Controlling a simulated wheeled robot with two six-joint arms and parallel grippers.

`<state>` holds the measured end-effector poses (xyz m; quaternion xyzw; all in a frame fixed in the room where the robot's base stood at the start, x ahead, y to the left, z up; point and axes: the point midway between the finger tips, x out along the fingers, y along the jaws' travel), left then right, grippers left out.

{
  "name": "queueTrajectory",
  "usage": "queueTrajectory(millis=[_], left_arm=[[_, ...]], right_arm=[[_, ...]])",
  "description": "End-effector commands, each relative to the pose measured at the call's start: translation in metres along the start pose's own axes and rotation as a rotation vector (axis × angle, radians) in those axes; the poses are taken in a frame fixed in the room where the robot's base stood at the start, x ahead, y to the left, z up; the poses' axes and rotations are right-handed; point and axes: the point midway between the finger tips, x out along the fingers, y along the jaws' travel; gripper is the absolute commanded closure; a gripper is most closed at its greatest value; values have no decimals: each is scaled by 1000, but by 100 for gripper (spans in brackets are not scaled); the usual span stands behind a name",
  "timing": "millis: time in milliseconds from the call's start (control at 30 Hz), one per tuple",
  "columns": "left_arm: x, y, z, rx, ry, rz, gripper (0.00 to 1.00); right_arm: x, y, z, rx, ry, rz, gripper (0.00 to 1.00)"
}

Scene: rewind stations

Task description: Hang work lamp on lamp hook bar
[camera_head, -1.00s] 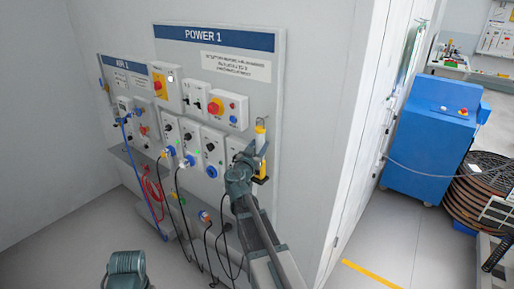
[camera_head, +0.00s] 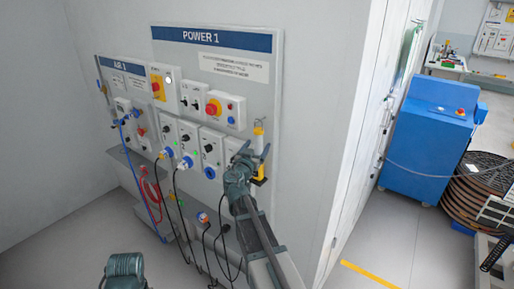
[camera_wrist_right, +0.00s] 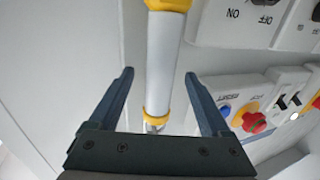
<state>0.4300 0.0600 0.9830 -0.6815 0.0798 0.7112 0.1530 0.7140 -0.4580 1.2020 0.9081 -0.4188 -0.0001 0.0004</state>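The work lamp (camera_head: 259,138) is a white tube with yellow ends. It stands upright close to the wall, at the right edge of the POWER 1 panel. In the right wrist view the lamp (camera_wrist_right: 163,68) runs between the fingers of my right gripper (camera_wrist_right: 158,95), with a clear gap on each side. My right gripper (camera_head: 254,156) is open around the lamp, and its spread fingers partly cover it in the head view. The lamp hook bar cannot be made out, so its contact with the lamp is hidden. Only part of my left arm shows at the bottom left.
The POWER 1 panel (camera_head: 262,90) carries switch boxes, sockets and a red emergency button (camera_wrist_right: 255,122) close to my right gripper. Hoses and cables hang below, including a red hose (camera_head: 151,190). A blue cabinet (camera_head: 425,140) stands at the right. The floor between is clear.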

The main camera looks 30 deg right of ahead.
Motion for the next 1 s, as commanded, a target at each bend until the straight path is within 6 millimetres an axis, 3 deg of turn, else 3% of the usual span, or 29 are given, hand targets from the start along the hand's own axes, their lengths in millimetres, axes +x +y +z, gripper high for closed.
queueTrajectory(millis=[367,800,1000], left_arm=[[0,0,0,0,0,0,50],[0,0,0,0,0,0,50],[0,0,0,0,0,0,50]], right_arm=[[-8,0,0,1,-1,-1,18],[-98,1,0,0,0,-4,18],[-126,1,0,0,0,-2,18]])
